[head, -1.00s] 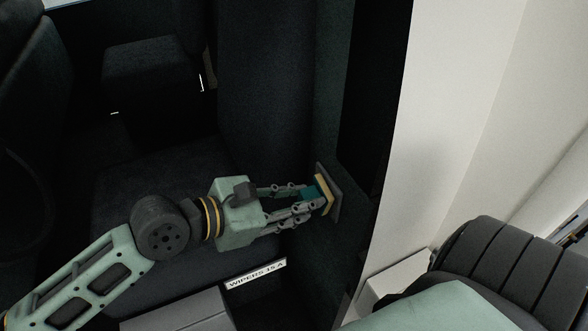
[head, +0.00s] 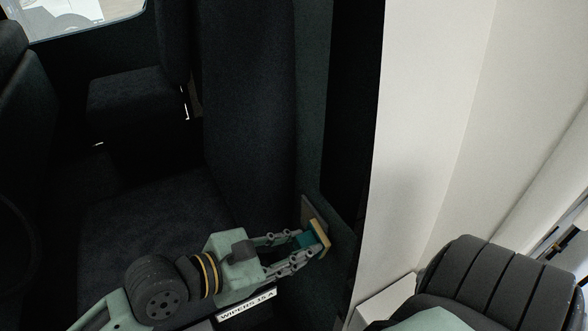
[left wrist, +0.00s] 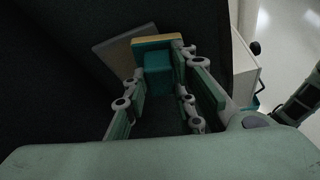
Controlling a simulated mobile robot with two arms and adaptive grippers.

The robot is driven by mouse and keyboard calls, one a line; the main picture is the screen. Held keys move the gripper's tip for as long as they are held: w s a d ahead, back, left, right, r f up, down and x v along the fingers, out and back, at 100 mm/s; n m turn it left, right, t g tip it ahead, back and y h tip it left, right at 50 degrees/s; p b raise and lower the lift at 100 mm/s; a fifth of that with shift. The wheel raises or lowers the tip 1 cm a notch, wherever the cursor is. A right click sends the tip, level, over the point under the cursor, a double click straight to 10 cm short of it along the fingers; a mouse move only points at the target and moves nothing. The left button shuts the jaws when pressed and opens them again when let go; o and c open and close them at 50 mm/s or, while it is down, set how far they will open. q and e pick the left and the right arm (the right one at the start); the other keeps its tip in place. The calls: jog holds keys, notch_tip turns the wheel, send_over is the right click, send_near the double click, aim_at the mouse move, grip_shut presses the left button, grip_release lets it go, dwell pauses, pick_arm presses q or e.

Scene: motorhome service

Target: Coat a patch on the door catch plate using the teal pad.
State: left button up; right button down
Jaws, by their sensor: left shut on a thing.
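My left gripper (head: 300,249) is shut on the teal pad (head: 305,239), a teal block with a yellowish face layer. In the left wrist view the pad (left wrist: 157,66) sits between the fingers, its yellowish layer (left wrist: 157,40) at the far end. The door catch plate (head: 309,211), a grey flat plate, stands on the dark upright panel just beyond the pad. It also shows in the left wrist view (left wrist: 113,51), sticking out left of the pad. The yellowish layer is against or very near the plate; I cannot tell if they touch. The right gripper is not in view.
A label reading "WIPERS 15 A" (head: 246,304) lies just below the left gripper. A pale wall (head: 430,130) rises to the right of the panel.

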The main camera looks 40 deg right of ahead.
pick_arm(q)
jog(key=w, duration=0.2)
jog(key=w+d, duration=0.1)
jog(key=w, duration=0.4)
jog(key=shift+d+r, duration=0.1)
jog(key=shift+d, duration=0.25)
dwell(3.0)
jog(key=shift+w+a, duration=0.2)
jog(key=shift+a, duration=0.75)
jog(key=shift+w+a, duration=0.25)
jog(key=shift+a, duration=0.75)
jog(key=shift+w+a, duration=0.2)
jog(key=shift+a, duration=0.75)
jog(key=a, duration=0.3)
jog(key=shift+w, duration=0.35)
